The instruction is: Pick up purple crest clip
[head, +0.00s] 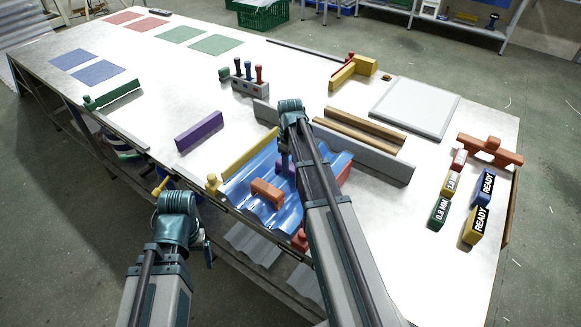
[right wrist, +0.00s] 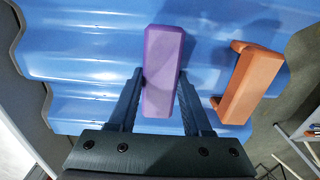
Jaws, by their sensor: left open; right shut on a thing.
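The purple crest clip (right wrist: 163,60) lies across the blue corrugated sheet (right wrist: 85,65) in the right wrist view. My right gripper (right wrist: 160,100) is shut on it, one finger on each long side. The clip appears to be still at the sheet's surface. In the head view my right arm mostly hides the clip, and my right gripper (head: 285,150) is over the blue sheet (head: 287,212). My left gripper (head: 178,205) is open and empty, off the table's front edge and apart from the sheet.
An orange clip (right wrist: 250,85) sits on the sheet beside the purple one; it also shows in the head view (head: 267,193). A yellow bar (head: 250,152) and a grey rail (head: 390,165) flank the sheet. A separate purple block (head: 199,131) stands left.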

